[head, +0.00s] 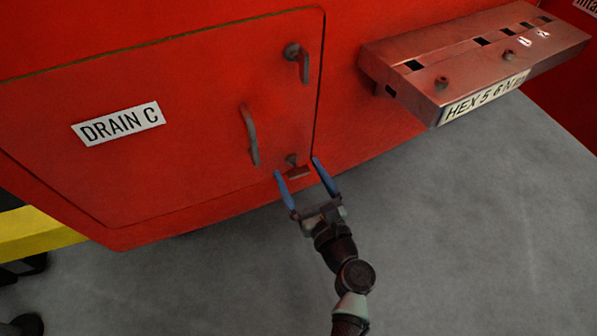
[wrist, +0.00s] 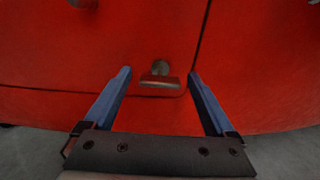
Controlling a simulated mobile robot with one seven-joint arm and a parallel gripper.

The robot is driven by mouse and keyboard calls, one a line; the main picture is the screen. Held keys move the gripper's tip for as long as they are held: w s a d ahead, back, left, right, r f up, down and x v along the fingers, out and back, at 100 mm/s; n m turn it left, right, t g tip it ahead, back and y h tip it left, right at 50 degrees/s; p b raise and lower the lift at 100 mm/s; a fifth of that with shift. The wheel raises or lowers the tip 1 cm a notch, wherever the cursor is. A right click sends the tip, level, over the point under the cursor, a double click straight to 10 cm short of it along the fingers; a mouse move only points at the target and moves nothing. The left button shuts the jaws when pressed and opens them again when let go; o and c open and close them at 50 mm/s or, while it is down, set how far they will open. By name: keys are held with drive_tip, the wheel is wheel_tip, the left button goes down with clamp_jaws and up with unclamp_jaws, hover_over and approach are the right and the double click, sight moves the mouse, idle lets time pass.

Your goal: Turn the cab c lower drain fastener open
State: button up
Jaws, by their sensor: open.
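The lower drain fastener (head: 297,171) is a small dark T-shaped handle at the lower right corner of the red DRAIN C panel (head: 190,135). Its grip bar lies about level in the wrist view (wrist: 159,81), with its round stem above it. My gripper (head: 297,166) is open, its two blue fingers pointing at the fastener from below. In the wrist view my gripper (wrist: 159,75) has one finger to each side of the fastener, with gaps and no visible contact. Whether the fingertips reach its depth is hard to tell.
An upper fastener (head: 304,62) hangs vertically near the panel's upper right corner. A curved pull handle (head: 249,135) is left of the lower fastener. A shelf (head: 470,60) labelled HEX juts out at upper right. A yellow bar (head: 35,232) is at lower left. Grey floor lies below.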

drive_tip(key=shift+w+a, duration=0.2)
drive_tip(key=shift+w, duration=0.3)
drive_tip(key=c, duration=1.4)
